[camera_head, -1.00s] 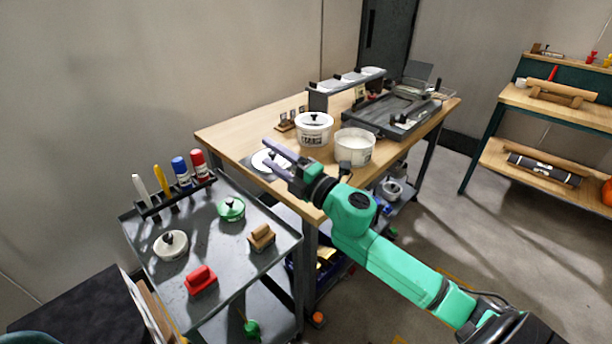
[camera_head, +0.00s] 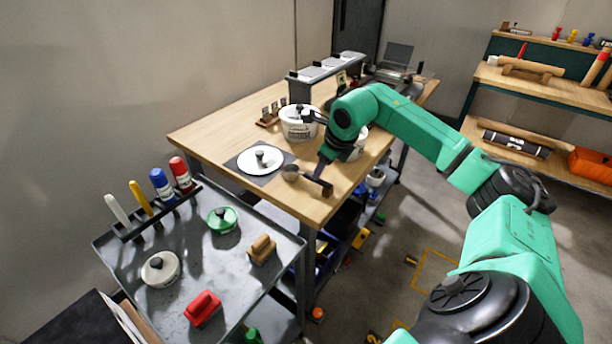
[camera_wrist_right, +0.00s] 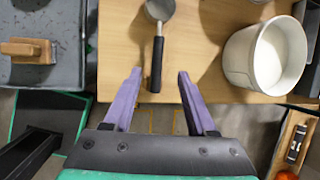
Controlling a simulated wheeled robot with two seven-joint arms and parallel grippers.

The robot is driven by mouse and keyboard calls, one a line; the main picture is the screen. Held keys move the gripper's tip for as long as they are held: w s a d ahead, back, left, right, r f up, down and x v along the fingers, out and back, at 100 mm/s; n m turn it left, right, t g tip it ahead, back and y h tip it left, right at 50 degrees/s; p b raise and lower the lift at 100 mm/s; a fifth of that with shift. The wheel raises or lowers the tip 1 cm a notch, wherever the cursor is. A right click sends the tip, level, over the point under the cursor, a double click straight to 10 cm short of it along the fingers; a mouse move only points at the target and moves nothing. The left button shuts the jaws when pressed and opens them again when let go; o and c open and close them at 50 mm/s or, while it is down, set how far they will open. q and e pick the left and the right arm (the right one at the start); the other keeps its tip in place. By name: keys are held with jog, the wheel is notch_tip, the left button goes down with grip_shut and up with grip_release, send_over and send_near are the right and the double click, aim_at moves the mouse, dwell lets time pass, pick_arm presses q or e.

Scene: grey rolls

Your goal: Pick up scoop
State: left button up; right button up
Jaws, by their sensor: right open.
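The scoop lies on the wooden table near its front edge, with its round grey cup (camera_head: 290,172) to the left in the head view. In the right wrist view the scoop (camera_wrist_right: 157,60) has its cup at the top and its dark handle pointing down toward my gripper. My right gripper (camera_wrist_right: 159,74) is open, with its two purple fingers on either side of the handle's end in that view. I cannot tell its height above the handle. In the head view my arm hides most of this gripper. My left gripper is not in view.
A white tub (camera_wrist_right: 268,56) stands to the right of the scoop in the wrist view. A lidded white pot (camera_head: 299,124) and a white lid (camera_head: 260,160) on a dark mat are near it. A grey cart (camera_head: 225,270) with lids and markers stands front left.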

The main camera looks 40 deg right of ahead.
jog(key=p+x, duration=0.1)
jog(key=x, duration=0.4)
jog(key=shift+a+f, duration=0.15)
jog(key=shift+a, duration=0.05)
jog(key=shift+w+d+f, duration=0.1)
jog(key=shift+w+f, duration=0.1)
jog(key=shift+f, duration=0.25)
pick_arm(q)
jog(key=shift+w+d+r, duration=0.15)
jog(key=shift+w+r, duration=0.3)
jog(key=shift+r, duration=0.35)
pick_arm(e)
jog(key=shift+r, duration=0.1)
grip_shut()
jog(key=shift+r, duration=0.1)
pick_arm(q)
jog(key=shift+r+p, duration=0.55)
jog(key=shift+p, duration=0.2)
pick_arm(e)
notch_tip(320, 180, up, 20)
